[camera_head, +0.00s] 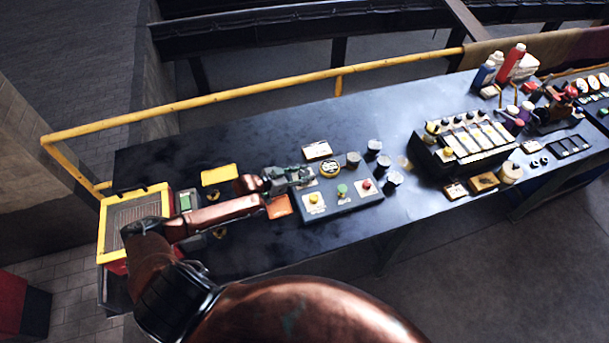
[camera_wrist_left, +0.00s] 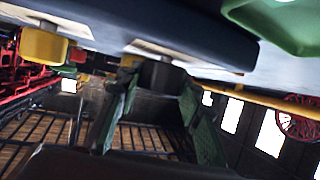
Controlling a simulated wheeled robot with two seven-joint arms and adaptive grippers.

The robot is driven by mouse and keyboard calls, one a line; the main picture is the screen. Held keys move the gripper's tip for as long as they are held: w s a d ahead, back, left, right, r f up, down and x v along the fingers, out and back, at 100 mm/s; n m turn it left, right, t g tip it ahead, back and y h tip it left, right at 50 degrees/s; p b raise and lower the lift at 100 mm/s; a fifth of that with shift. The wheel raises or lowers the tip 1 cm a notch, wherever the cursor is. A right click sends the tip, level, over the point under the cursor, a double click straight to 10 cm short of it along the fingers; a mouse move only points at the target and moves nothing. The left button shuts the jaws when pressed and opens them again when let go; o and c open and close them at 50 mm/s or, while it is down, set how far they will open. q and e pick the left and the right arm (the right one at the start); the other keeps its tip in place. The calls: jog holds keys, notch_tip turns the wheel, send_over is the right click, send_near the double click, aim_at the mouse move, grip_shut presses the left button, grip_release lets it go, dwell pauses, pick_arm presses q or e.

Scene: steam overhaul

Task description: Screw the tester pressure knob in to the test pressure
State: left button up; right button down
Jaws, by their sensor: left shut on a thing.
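My left gripper (camera_head: 300,177) reaches across from the left to the box's back left corner. In the left wrist view, its two green fingers stand on either side of a dark round knob (camera_wrist_left: 160,76) and are shut on it. In the head view the fingers hide this knob. The gauge reading is too small to tell. My right gripper is not in view.
A yellow-framed box (camera_head: 104,228) stands at the bench's left end. Several small dark cups (camera_head: 383,163) stand right of the tester. A rack with a row of labelled switches (camera_head: 470,145) is farther right. A yellow rail (camera_head: 240,93) runs behind the bench.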

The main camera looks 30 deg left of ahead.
pick_arm(q)
jog(key=shift+r, duration=0.1)
jog(key=o, duration=1.2)
jog(key=shift+s, duration=0.1)
jog(key=v, duration=1.2)
